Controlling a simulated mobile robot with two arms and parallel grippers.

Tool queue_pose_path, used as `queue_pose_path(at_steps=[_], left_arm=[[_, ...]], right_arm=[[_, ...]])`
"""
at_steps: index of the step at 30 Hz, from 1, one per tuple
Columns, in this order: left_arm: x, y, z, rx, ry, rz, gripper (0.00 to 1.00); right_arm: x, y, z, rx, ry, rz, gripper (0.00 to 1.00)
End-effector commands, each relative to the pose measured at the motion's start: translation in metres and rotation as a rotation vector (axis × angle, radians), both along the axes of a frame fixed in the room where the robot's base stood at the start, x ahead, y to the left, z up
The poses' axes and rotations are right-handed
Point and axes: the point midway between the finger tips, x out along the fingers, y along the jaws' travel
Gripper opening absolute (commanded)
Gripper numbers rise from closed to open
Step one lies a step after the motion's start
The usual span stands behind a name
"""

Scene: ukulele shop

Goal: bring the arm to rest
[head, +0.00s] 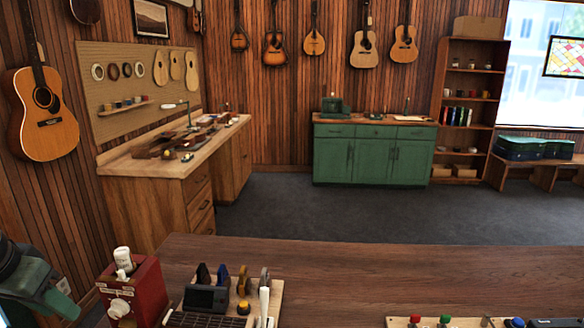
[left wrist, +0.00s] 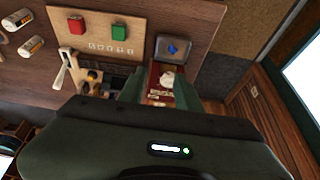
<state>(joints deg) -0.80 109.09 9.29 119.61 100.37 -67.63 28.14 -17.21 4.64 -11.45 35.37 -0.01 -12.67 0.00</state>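My left arm's dark green gripper (head: 42,290) shows at the lower left edge of the head view, left of the red box (head: 135,290) with white knobs. It is partly cut off there. In the left wrist view the two green fingers of my left gripper (left wrist: 158,86) stand apart, with nothing held between them. The red box (left wrist: 156,77) with its white knob shows beyond the gap between the fingers. My right gripper is in neither view.
The brown table (head: 360,262) has a wooden board with small tools (head: 205,300) beside the red box. Another tray (head: 395,322) with coloured caps lies at the front right. The middle of the table is clear. A wooden workbench (head: 150,168) and green cabinet (head: 372,158) stand beyond.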

Motion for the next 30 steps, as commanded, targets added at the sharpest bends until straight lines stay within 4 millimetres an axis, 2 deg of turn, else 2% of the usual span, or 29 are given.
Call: queue_pose_path(at_steps=[2, 8, 14, 20, 23, 27, 30], left_arm=[[-0.001, 0.001, -0.010, -0.001, 0.007, -0.010, 0.34], [-0.005, 0.003, -0.037, 0.003, 0.023, -0.041, 0.34], [-0.013, 0.003, -0.077, 0.009, 0.042, -0.083, 0.34], [-0.028, -0.005, -0.135, 0.011, 0.061, -0.144, 0.34], [-0.041, -0.016, -0.172, 0.010, 0.069, -0.181, 0.34], [-0.068, -0.046, -0.234, 0.004, 0.071, -0.233, 0.34], [-0.090, -0.074, -0.269, 0.003, 0.064, -0.254, 0.34]], right_arm=[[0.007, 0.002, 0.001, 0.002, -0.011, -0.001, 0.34], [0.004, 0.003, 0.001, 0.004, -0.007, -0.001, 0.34], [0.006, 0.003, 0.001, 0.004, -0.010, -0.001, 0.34], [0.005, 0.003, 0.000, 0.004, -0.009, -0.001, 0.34], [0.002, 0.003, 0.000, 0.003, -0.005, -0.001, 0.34], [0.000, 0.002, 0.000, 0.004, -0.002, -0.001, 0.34], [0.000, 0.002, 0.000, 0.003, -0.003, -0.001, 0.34]])
